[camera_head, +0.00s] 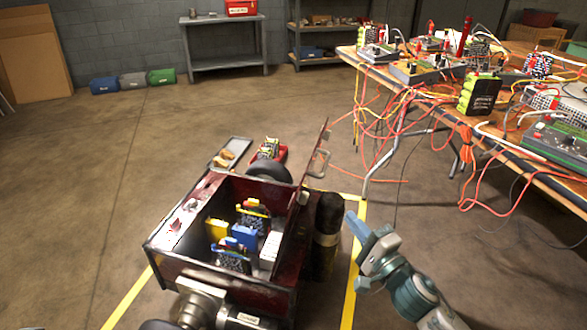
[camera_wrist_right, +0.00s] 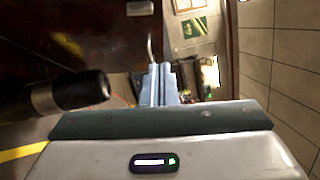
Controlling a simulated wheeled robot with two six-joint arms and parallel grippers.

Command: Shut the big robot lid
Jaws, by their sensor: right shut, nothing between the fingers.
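The big robot is a dark red, worn box (camera_head: 215,280) on the floor, open at the top, with batteries and wired parts inside. Its lid (camera_head: 314,160) stands up steeply at the box's right side, seen nearly edge-on, with a metal handle (camera_head: 319,164) on its outer face. My right gripper (camera_head: 357,228) is shut and empty, to the right of the box and apart from the lid in the head view. The right wrist view shows its closed fingers (camera_wrist_right: 158,84) near a dark red panel (camera_wrist_right: 70,35). My left gripper is not in view.
A black cylinder (camera_head: 327,230) stands at the box's right side, between it and my right gripper. A wooden table (camera_head: 490,140) with chargers and hanging cables is at the right. Yellow lines (camera_head: 352,280) mark the floor. Open floor lies left of the box.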

